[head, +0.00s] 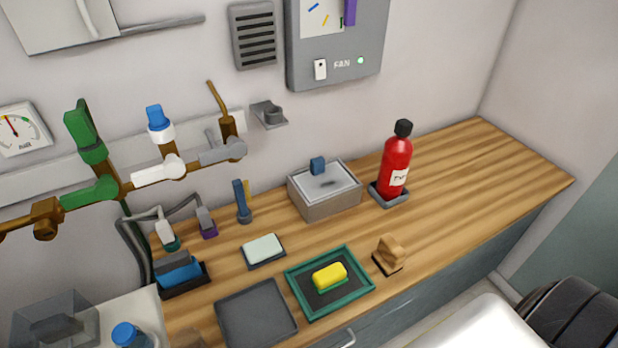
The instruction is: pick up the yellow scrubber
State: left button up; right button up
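The yellow scrubber (329,275) is a small yellow block with a green underside. It lies in a dark tray with a green rim (291,290) near the front edge of the wooden counter. Nothing covers it from above. Neither of my grippers shows in the head view.
A flat grey tray (257,315) lies just left of the green-rimmed tray. A wooden stamp-like block (389,252) stands close on its right, and a pale block on a dark base (263,249) behind it. A red bottle (396,165) stands farther back. The counter's right end (500,175) is clear.

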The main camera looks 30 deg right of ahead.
aim_at(332, 276)
jog(key=z, duration=1)
